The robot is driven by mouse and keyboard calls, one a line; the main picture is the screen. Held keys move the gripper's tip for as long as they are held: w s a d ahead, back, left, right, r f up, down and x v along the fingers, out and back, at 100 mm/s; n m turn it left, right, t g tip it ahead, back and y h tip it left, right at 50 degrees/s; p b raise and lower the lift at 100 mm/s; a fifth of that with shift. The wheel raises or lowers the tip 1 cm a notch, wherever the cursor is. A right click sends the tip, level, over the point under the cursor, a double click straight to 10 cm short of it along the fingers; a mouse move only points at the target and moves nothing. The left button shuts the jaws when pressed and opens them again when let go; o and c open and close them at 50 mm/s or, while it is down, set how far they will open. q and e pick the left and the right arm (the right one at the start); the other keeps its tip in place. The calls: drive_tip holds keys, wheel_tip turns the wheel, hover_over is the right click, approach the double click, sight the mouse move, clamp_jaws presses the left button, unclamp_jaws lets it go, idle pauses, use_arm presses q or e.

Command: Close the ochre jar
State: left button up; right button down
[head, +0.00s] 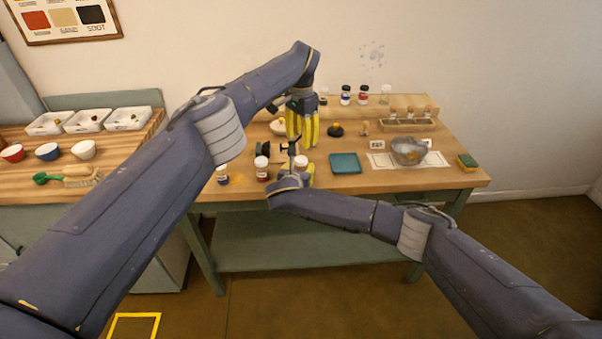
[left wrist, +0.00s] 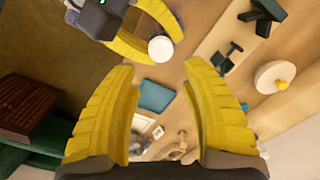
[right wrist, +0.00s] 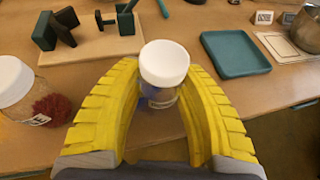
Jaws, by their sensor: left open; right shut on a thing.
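A jar with a white lid (right wrist: 164,62) stands between the fingers of my right gripper (right wrist: 163,90), which is shut on it. The lid sits on its top; I cannot tell how tightly. The lid also shows in the left wrist view (left wrist: 160,49) and the head view (head: 301,160). My left gripper (head: 302,142) is open and empty, pointing down just behind and above this jar in the head view. In the left wrist view, its fingers (left wrist: 160,80) are spread wide, with the lid beyond them.
A board with dark green blocks (right wrist: 60,30) is behind. A teal tray (head: 345,163), metal bowl (head: 408,151) and sponge (head: 467,161) lie to the right.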

sight(301, 159)
use_arm(q)
drive_tip(key=shift+a+n, duration=0.1)
drive_tip(key=shift+n, duration=0.9)
drive_tip(key=shift+f, duration=4)
clamp_jaws()
